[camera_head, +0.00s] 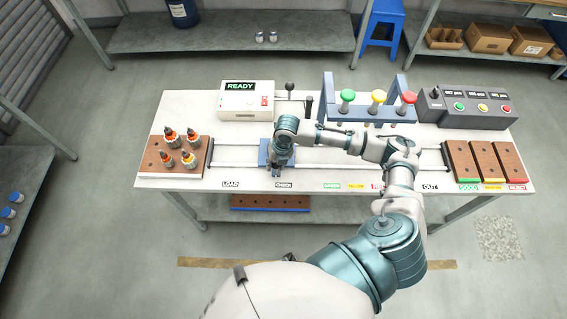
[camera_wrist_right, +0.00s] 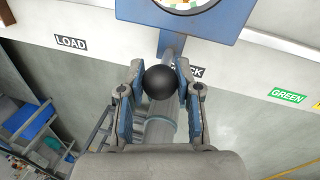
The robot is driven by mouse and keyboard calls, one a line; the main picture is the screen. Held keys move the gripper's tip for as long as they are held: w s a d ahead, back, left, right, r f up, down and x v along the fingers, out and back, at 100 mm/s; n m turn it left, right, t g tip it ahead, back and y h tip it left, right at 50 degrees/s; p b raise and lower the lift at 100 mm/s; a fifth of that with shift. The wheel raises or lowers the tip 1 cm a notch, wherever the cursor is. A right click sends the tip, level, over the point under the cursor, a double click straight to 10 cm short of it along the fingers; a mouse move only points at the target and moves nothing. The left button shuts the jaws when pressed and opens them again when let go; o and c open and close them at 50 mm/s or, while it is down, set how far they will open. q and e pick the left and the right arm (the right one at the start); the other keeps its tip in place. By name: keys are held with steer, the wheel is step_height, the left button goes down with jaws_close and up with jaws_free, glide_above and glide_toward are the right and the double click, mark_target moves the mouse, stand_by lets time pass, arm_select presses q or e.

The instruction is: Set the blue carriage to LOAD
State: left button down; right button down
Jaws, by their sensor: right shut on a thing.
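The blue carriage (camera_head: 263,155) sits on the rails at the CHECK label (camera_head: 284,185), right of the LOAD label (camera_head: 230,184). In the right wrist view the carriage (camera_wrist_right: 228,18) is at the top edge, with part of a pale round face on it. A bar with a black ball knob (camera_wrist_right: 160,82) reaches out from its front. My right gripper (camera_wrist_right: 160,88) is shut on this knob, one finger on each side. In the head view the right gripper (camera_head: 276,171) partly hides the carriage. The LOAD label also shows in the wrist view (camera_wrist_right: 71,43). My left gripper is not in view.
A brown rack (camera_head: 154,172) with several orange-topped parts stands left of the rails. A READY box (camera_head: 246,101) stands behind them. A blue frame with coloured buttons (camera_head: 377,116) and a control panel (camera_head: 466,107) are at the back right. The rails left of the carriage are clear.

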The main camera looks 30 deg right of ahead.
steer(key=w+a, duration=0.3)
steer(key=a, duration=0.2)
steer(key=w+a, duration=0.3)
steer(key=a, duration=0.2)
steer(key=w+a+p, duration=0.1)
steer(key=w+a, duration=0.2)
steer(key=a, duration=0.2)
steer(key=shift+d, duration=0.1)
steer(key=shift+r, duration=0.1)
steer(key=c, duration=1.1)
jaws_free()
steer(key=o, duration=0.3)
steer(key=shift+w, duration=0.1)
steer(key=shift+a, duration=0.2)
steer(key=shift+s+d+r, duration=0.1)
steer(key=shift+d+r, duration=0.25)
steer(key=shift+r, duration=1.55)
steer(key=shift+s+d+r, duration=0.1)
steer(key=shift+d+r, duration=0.25)
steer(key=shift+r, duration=1.6)
steer(key=shift+s+d+r, duration=0.1)
steer(key=shift+d+r, duration=0.25)
steer(key=shift+r, duration=1.55)
